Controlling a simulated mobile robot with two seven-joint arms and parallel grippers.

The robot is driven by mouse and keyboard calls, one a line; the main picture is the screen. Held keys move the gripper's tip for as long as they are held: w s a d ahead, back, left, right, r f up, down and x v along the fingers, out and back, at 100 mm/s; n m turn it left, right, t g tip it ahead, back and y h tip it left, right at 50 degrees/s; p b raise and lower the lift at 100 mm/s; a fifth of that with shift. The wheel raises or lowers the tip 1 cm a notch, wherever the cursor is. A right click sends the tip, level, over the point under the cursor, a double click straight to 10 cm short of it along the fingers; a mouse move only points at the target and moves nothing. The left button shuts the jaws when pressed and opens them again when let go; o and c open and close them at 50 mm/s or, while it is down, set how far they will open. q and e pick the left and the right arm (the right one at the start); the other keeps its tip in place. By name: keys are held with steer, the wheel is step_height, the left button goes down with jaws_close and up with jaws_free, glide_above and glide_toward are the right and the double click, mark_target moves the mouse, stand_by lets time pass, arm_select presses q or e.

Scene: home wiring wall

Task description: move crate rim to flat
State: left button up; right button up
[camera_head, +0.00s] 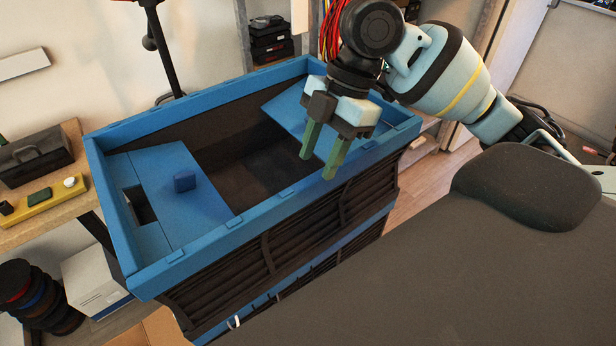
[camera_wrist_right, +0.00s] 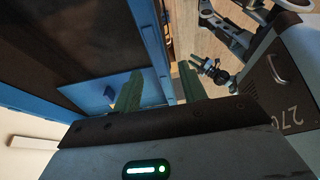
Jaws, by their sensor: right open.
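The blue crate (camera_head: 112,205) stands in the middle of the head view. Its raised blue rim runs around a dark, deep inside. A flat blue panel (camera_head: 150,215) with a small blue block (camera_head: 184,181) lies inside at the left. Another blue panel (camera_head: 288,108) is at the far right end. My right gripper (camera_head: 318,167) is open, pointing down at the near long side of the rim. In the right wrist view, the rim (camera_wrist_right: 150,45) runs between its two green fingers, which look apart from it. Contact cannot be told. My left gripper is out of view.
A wooden bench (camera_head: 60,207) with a dark toolbox (camera_head: 35,155) stands left of the crate. Dark spools (camera_head: 38,295) and a white box (camera_head: 92,280) are below it. A dark padded surface (camera_head: 450,270) fills the lower right. Wood floor shows right of the crate.

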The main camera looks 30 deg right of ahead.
mark_target(310, 180)
steer(key=x, duration=0.5)
steer(key=shift+w+a+f, duration=0.1)
steer(key=shift+a+f, duration=0.05)
steer(key=shift+f, duration=0.2)
jaws_close()
